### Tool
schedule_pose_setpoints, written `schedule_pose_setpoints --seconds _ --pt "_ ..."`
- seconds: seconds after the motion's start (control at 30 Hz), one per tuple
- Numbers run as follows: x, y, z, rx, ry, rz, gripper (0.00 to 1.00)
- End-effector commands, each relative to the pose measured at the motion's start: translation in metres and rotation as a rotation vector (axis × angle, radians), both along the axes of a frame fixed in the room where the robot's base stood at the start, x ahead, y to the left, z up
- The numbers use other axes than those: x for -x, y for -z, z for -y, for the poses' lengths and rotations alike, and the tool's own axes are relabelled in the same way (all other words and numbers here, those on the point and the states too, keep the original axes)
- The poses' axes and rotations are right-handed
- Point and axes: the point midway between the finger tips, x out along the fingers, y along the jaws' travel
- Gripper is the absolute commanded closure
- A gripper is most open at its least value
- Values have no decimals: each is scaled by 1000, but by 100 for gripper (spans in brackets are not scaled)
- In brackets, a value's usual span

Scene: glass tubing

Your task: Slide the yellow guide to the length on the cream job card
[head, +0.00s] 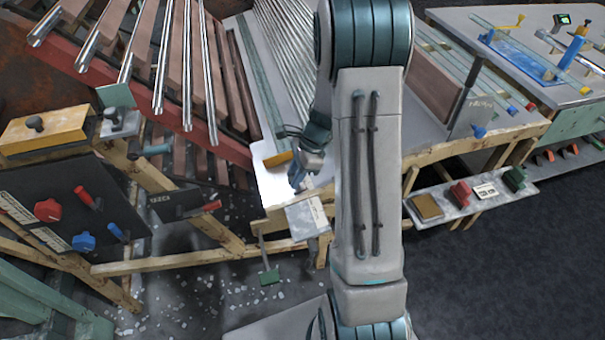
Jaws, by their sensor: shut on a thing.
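The yellow guide (278,159) is a small yellow block at the near end of the long metal bench, over a bright pale plate (272,185). My gripper (294,160) is at its right side, shut on it as far as I can see; the fingertips are small and partly hidden by my own wrist. A pale card with dark marks (307,214) hangs at the bench's front edge just below my gripper. It may be the cream job card; its writing is too small to read.
Steel tubes (165,55) on a red rack fill the upper left. A dark panel with red and blue knobs (75,205) stands at left. A shelf with small blocks (470,195) is right of my arm. A table with a blue fixture (520,55) is upper right.

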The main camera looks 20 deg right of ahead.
Motion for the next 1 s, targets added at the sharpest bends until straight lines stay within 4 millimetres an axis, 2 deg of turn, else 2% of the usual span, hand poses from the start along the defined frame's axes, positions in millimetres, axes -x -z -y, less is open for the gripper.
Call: schedule_pose_setpoints --seconds 0.13,0.17,0.2,0.23,0.5,0.63,0.77,1.0 --pt "-5 -3 2 5 3 15 100" --pt "-5 -3 2 6 2 16 65" --pt "-5 -2 2 6 3 15 54" --pt "-5 -2 2 5 3 15 52" --pt "-3 -2 3 3 4 10 52" --pt "-3 -11 6 3 5 12 52" --pt "-2 -34 15 5 6 13 52" --pt "1 -86 36 6 5 15 52"
